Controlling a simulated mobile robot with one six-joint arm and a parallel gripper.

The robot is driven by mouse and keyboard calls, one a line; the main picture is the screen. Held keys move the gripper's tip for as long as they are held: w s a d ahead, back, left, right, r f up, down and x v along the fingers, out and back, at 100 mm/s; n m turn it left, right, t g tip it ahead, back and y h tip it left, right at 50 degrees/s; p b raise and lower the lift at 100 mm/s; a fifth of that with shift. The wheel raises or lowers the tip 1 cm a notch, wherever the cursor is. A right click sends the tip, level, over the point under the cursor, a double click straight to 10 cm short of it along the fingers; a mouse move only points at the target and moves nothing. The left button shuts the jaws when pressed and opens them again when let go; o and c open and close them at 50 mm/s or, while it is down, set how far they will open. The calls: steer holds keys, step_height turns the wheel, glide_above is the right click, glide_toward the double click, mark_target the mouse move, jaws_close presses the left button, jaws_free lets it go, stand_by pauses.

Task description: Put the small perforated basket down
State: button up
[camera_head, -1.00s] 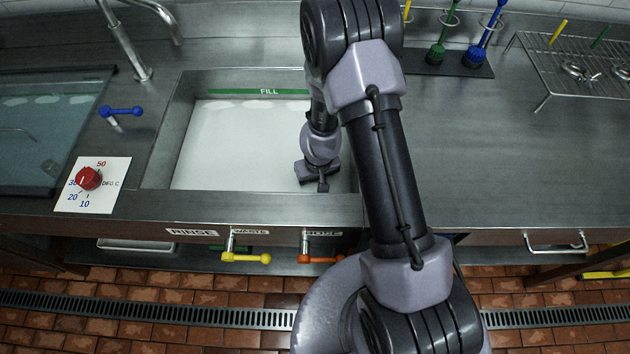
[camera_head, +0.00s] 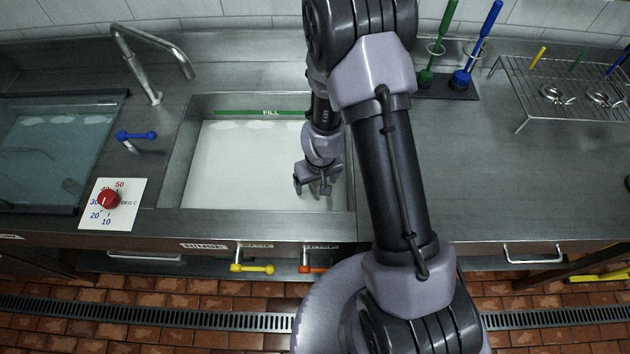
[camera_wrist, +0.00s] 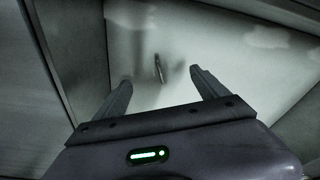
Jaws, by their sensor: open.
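The small perforated basket cannot be made out as a whole in either view. In the wrist view a small thin grey piece (camera_wrist: 159,69) stands up out of the cloudy white liquid, between and beyond my fingertips; I cannot tell whether it is part of the basket. My gripper (camera_wrist: 160,80) is open, with nothing between its fingers. In the head view my gripper (camera_head: 316,192) hangs over the right side of the sink basin (camera_head: 172,165), pointing down. The basin's bottom is hidden by the white liquid (camera_head: 245,165).
A faucet (camera_head: 150,65), a blue lever (camera_head: 137,135) and a red temperature knob (camera_head: 108,199) are left of the basin. Brushes (camera_head: 462,78) and a wire rack (camera_head: 520,115) stand at the back right. The right counter (camera_head: 470,170) is mostly clear.

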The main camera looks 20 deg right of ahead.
steer(key=s+a+r+m+t+y, duration=0.1)
steer(key=a+r, duration=0.1)
steer(key=r, duration=1)
steer(key=s+a+r+m+t, duration=0.1)
steer(key=r, duration=1.1)
steer(key=s+a+r+m+t, duration=0.1)
steer(key=s+r+m+t, duration=0.1)
steer(key=s+r, duration=1)
steer(key=s+m, duration=0.1)
steer(key=s, duration=0.2)
steer(key=shift+s+r+y, duration=0.15)
steer(key=shift+r+y, duration=0.2)
steer(key=shift+y, duration=0.05)
